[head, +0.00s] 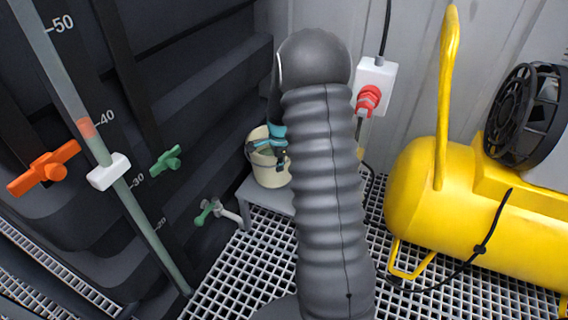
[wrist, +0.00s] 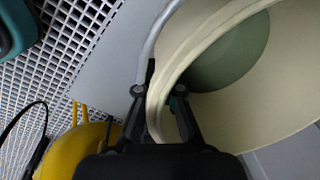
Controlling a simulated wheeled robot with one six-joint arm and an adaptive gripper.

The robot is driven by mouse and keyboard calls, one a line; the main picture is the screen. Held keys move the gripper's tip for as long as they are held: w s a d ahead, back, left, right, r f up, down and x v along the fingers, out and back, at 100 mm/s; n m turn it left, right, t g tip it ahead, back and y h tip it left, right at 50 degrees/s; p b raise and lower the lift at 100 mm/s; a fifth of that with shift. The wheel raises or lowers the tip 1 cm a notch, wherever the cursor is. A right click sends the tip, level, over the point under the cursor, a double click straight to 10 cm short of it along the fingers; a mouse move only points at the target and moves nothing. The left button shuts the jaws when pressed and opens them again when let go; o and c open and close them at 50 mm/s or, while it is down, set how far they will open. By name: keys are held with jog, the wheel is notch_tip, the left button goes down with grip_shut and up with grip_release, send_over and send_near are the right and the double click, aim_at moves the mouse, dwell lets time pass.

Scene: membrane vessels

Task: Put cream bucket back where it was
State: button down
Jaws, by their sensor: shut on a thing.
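The cream bucket (head: 268,170) is at the middle of the head view, over or on a small grey bench (head: 262,196); whether its base touches the bench is hidden. In the wrist view the bucket (wrist: 285,100) fills the right side, with a round green patch inside it. My gripper (head: 280,155) is at the bucket's right rim, partly hidden behind my arm. In the wrist view my gripper (wrist: 160,100) has one finger on each side of the bucket's wall and is shut on it. A grey curved handle (wrist: 158,38) runs beside the rim.
A yellow compressor (head: 440,205) stands on the grating floor (head: 225,270) at the right. A dark ribbed tank (head: 190,90) with a green valve (head: 208,212) is at the left. A white socket box with a red plug (head: 370,98) is on the wall behind my arm.

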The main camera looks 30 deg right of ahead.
aim_at(279, 173)
jog(key=shift+w+f, duration=0.15)
jog(key=shift+f, duration=1.8)
jog(key=c, duration=1.7)
grip_release()
jog(key=shift+f, duration=0.15)
jog(key=o, duration=0.4)
